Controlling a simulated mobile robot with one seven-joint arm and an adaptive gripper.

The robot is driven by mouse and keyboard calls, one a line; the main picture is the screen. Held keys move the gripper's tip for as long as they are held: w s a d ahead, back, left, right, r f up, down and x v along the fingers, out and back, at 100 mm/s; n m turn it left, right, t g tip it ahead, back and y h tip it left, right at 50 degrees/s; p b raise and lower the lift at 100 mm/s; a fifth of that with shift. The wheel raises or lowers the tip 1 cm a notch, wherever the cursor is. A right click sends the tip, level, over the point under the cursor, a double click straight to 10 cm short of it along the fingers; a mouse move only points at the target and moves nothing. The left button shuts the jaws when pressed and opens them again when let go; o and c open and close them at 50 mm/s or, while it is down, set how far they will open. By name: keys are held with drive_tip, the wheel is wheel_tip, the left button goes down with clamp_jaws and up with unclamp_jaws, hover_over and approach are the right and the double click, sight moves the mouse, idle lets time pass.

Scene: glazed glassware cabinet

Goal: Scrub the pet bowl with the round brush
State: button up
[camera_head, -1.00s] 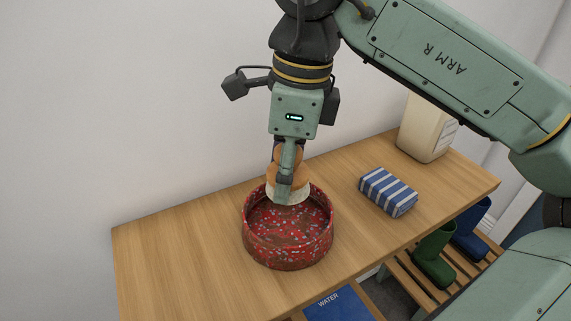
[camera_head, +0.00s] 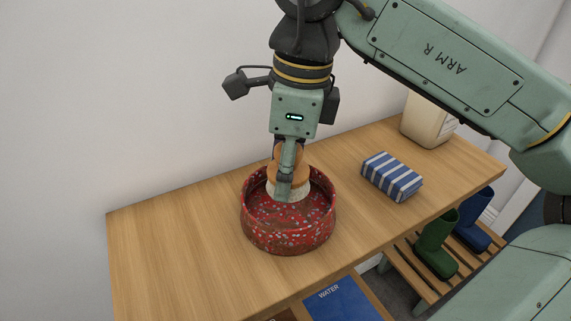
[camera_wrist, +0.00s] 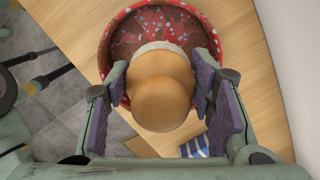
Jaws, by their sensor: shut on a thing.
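The pet bowl (camera_head: 290,236) is red with pale speckles and brownish smears, and stands upright on the wooden top. In the wrist view the bowl (camera_wrist: 111,52) opens beyond the brush. The round brush (camera_head: 303,187) has a wooden knob and pale bristles; its knob (camera_wrist: 162,95) fills the middle of the wrist view. My gripper (camera_head: 285,180) is shut on the brush and points down, holding it inside the bowl's far part. The bristle tips are partly hidden, so I cannot tell whether they touch the bowl floor.
A blue-and-white striped folded cloth (camera_head: 392,177) lies right of the bowl. A cream container (camera_head: 425,125) stands at the back right. The wooden top (camera_head: 165,250) is clear on the left. Below are a slatted rack with green (camera_head: 436,247) and blue boots (camera_head: 474,225), and a blue WATER-labelled item (camera_head: 345,300).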

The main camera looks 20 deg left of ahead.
sight(285, 212)
drive_tip(key=shift+f+b, duration=2.25)
drive_tip(key=shift+f, duration=0.75)
